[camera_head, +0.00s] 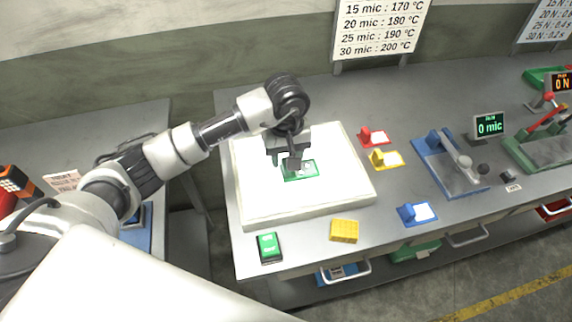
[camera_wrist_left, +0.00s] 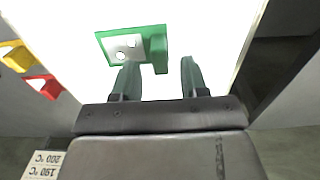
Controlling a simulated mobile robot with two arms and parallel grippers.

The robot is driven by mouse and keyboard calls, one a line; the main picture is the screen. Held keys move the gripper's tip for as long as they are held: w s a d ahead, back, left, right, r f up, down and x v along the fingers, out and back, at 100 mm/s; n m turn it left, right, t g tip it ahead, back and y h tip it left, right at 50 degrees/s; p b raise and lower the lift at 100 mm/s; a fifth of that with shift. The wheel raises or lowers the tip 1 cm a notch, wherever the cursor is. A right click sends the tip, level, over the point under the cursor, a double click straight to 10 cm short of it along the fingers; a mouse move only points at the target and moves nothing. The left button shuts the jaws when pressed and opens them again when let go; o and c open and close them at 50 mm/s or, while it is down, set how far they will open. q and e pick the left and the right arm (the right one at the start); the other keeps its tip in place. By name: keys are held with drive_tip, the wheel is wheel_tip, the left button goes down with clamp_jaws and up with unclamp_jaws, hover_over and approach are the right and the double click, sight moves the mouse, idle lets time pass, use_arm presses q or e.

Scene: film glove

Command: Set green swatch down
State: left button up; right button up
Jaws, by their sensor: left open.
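The green swatch (camera_head: 300,171) lies on the white glowing panel (camera_head: 352,181) in the head view. It has a green frame with a pale film window. In the left wrist view the swatch (camera_wrist_left: 112,38) shows a raised green tab at one end, close to the fingertips. My left gripper (camera_head: 291,165) is above the swatch, pointing down, with its fingers apart. In the wrist view the gripper (camera_wrist_left: 158,75) has bright panel between its fingers and nothing held. The gripper hides part of the swatch in the head view. My right gripper is not in view.
Red (camera_head: 373,137), yellow (camera_head: 386,159) and blue (camera_head: 417,214) swatches lie right of the panel. A yellow block (camera_head: 344,231) and a green box (camera_head: 269,247) sit near the front edge. A blue gauge (camera_head: 451,160) with a "0 mic" display (camera_head: 489,125) stands further right.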

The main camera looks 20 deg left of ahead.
use_arm(q)
wheel_tip(320, 180, up, 8)
drive_tip(key=b, duration=0.2)
drive_tip(key=shift+r, duration=0.25)
